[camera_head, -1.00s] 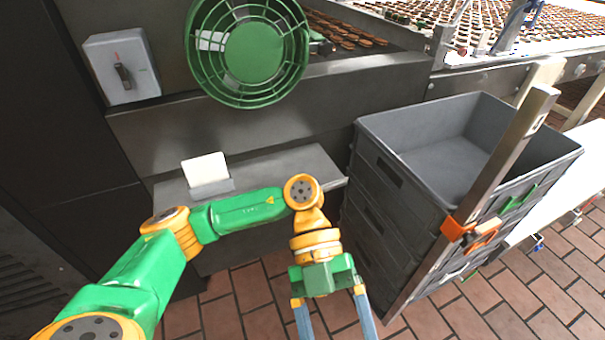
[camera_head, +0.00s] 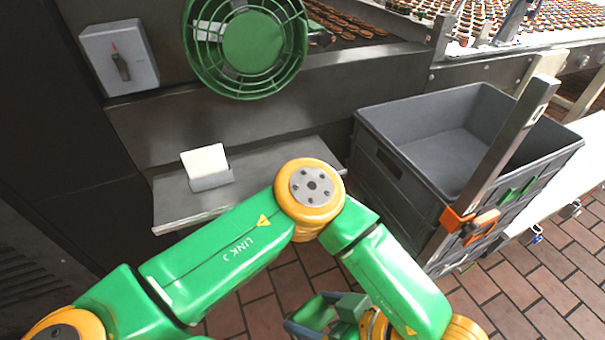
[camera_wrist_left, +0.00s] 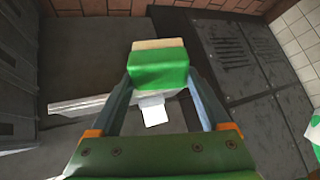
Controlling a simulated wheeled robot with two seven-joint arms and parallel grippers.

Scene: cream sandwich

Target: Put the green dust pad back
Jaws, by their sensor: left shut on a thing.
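The green dust pad shows in the left wrist view as a green block with a tan face (camera_wrist_left: 160,68), between the two fingertips. My left gripper (camera_wrist_left: 158,80) is shut on it and holds it clear of the floor. In the head view the gripper is low at the bottom edge, in front of the metal ledge, partly cut off. A green piece between its fingers (camera_head: 316,312) appears to be the pad. My right gripper is not in view.
A metal ledge (camera_head: 175,207) carries a white card (camera_head: 205,161) in a small holder. A green round fan (camera_head: 250,40) and a switch box (camera_head: 118,58) are above. Brick floor is open below.

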